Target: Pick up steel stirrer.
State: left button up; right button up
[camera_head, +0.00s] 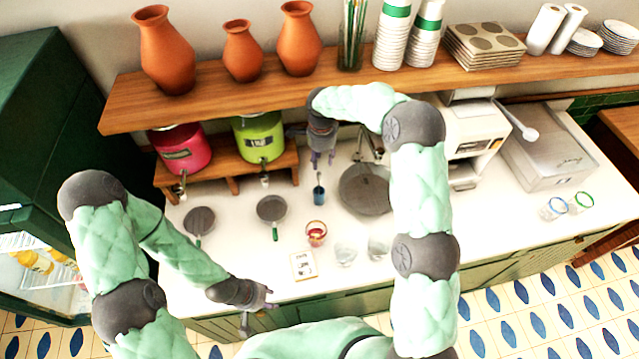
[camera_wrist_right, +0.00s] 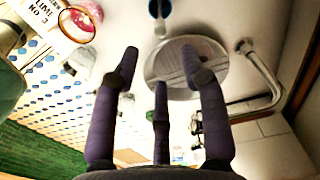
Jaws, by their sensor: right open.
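A small blue cup (camera_head: 319,195) stands on the white counter below my right gripper (camera_head: 322,160). A thin upright piece, perhaps the steel stirrer (camera_head: 319,177), shows at its top; it is too small to be sure. My left gripper (camera_head: 258,308) is near the counter's front edge, fingers apart, holding nothing visible.
A round grey basin (camera_head: 365,190) with a tap is right of the cup. A red-filled glass (camera_head: 316,233), clear glasses (camera_head: 345,252) and a card (camera_head: 303,264) stand in front. Two small pans (camera_head: 271,208) lie left. A wooden shelf (camera_head: 270,100) overhangs the back; a green dispenser (camera_head: 258,138) stands below.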

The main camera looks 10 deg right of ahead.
aim_at(319, 173)
jog(key=f, duration=0.2)
jog(key=f+b, duration=0.1)
jog(key=shift+w+f, duration=0.25)
jog(key=shift+f, duration=0.15)
jog(key=f, duration=0.5)
jog(key=shift+a+b, duration=0.3)
jog(key=shift+s, duration=0.1)
jog(key=shift+c, duration=0.6)
grip_shut()
